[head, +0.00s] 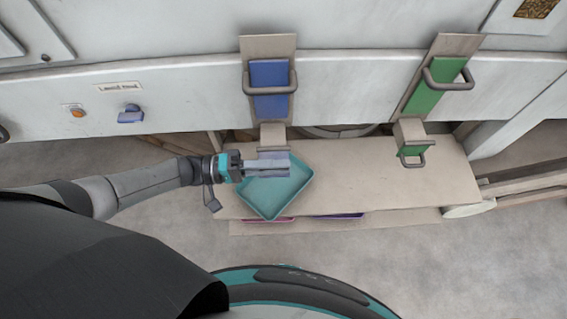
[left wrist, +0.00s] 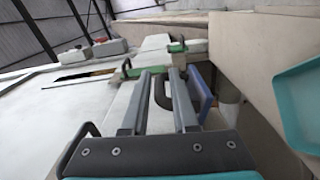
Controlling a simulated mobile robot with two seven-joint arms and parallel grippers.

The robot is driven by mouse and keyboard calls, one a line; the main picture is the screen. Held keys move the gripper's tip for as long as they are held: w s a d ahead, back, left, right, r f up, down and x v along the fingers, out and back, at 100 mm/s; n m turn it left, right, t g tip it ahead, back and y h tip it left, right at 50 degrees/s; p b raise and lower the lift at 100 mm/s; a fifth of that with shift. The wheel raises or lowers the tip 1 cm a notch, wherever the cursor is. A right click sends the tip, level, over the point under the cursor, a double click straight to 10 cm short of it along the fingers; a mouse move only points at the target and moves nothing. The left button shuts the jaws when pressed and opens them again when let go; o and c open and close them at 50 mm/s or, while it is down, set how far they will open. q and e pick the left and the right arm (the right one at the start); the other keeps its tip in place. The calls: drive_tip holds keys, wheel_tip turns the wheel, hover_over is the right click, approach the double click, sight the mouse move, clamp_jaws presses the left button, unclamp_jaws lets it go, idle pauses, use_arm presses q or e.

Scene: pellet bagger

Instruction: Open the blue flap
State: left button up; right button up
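The blue flap (head: 274,156) is at the lower end of the blue chute (head: 272,136), above the bench, largely covered by my left gripper in the head view. My left gripper (head: 288,168) reaches in from the left, level with the flap. In the left wrist view its two fingers (left wrist: 162,72) are apart. A dark grey handle bar (left wrist: 161,94) shows in the gap between them; I cannot tell whether a finger touches it. The blue flap (left wrist: 201,95) shows just right of the right finger there. My right gripper is in neither view.
A teal tray (head: 270,205) lies on the bench (head: 370,190) beneath the gripper. A blue slide plate with a handle (head: 269,74) is above the chute. A green plate (head: 436,87) and green flap (head: 413,150) are to the right. The right half of the bench top is clear.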

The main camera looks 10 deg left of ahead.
use_arm(q)
drive_tip(key=b+v, duration=0.2)
drive_tip(key=v, duration=1.1)
drive_tip(key=shift+a+b, duration=0.3)
